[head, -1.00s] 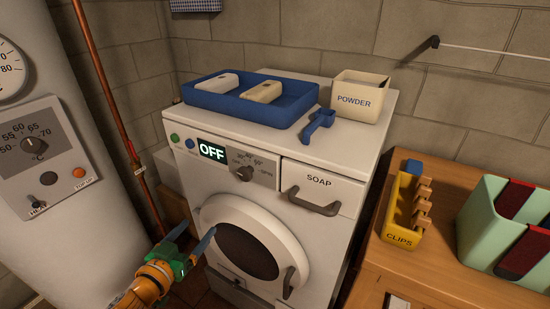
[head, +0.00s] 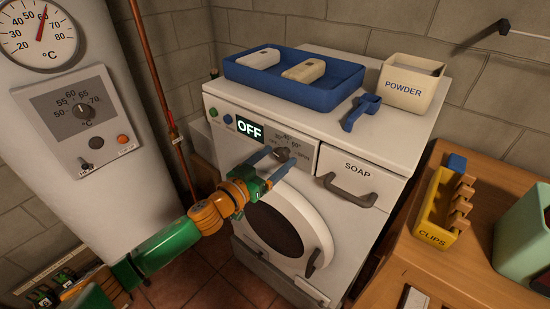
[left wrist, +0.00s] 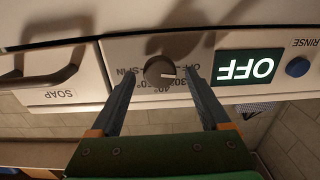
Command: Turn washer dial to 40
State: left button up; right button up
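The white washer (head: 345,200) has a dark grey dial (head: 284,154) on its front panel, beside a lit display (head: 250,129) reading OFF. In the left wrist view the panel is upside down. The dial (left wrist: 159,70) shows a light pointer mark toward the display side, and the printed 40° is just below it. My left gripper (head: 279,160) is at the panel; in the left wrist view its fingers (left wrist: 160,76) are open, one on each side of the dial, with gaps between. I cannot tell how far it is from the panel. My right gripper is not in view.
The soap drawer handle (head: 350,190) juts out right of the dial; the round door (head: 310,215) is below. A blue tray (head: 315,98), blue scoop (head: 361,112) and powder box (head: 408,90) stand on top. The boiler (head: 60,180) and a copper pipe (head: 158,80) are left.

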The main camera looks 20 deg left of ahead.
pick_arm(q)
grip_shut()
jog(key=m, duration=0.3)
jog(key=shift+p, duration=0.4)
jog(key=m, duration=0.4)
jog(key=shift+d+m+p, duration=0.15)
jog(key=shift+m+p, duration=0.15)
jog(key=shift+p, duration=0.05)
jog(key=m, duration=0.4)
jog(key=shift+f+m, duration=0.1)
jog(key=shift+m, duration=2.1)
